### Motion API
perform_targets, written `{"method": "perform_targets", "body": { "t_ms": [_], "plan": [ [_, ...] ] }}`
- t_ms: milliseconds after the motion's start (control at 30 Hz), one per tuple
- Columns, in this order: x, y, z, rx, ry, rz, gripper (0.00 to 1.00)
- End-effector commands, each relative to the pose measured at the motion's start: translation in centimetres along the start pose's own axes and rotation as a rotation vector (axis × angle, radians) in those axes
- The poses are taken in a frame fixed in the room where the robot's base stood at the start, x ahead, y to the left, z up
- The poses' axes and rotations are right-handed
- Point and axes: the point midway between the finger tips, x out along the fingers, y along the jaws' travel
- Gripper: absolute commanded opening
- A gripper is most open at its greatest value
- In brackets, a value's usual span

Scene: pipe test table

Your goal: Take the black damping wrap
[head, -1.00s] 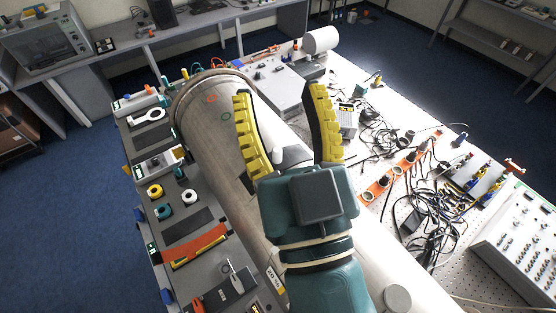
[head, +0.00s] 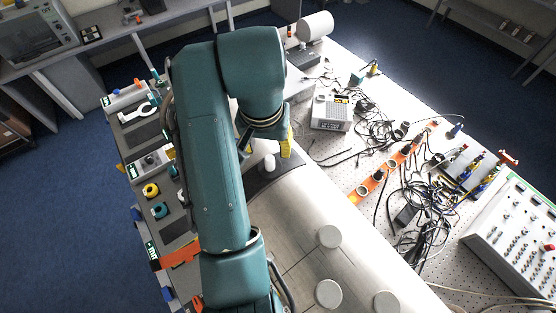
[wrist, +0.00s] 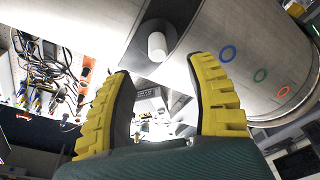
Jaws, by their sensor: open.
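A dark band, which looks like the black damping wrap (wrist: 181,14), lies around the large pale pipe (wrist: 238,30) in the wrist view. A white knob (wrist: 157,45) stands out from it. In the head view part of the band (head: 262,181) shows on top of the pipe (head: 305,215), just below my gripper; my arm covers the rest. My gripper (wrist: 165,68) is open and empty. Its two yellow-ridged fingers point toward the band and knob, and no contact shows.
White caps (head: 329,236) stick up along the pipe. To the right lie tangled black cables (head: 415,200), an orange strip (head: 372,184) and a control panel (head: 515,235). To the left are yellow and teal rings (head: 151,190) on a tool shelf. Coloured circles (wrist: 228,54) mark the pipe.

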Motion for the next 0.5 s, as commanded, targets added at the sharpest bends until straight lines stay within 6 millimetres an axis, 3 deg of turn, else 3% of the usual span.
{"method": "perform_targets", "body": {
  "t_ms": [333, 500],
  "plan": [
    [3.1, 0.1, 0.4, 0.002, -0.022, 0.008, 0.56],
    [5.7, 0.1, 0.5, 0.002, -0.021, 0.007, 0.56]
  ]
}}
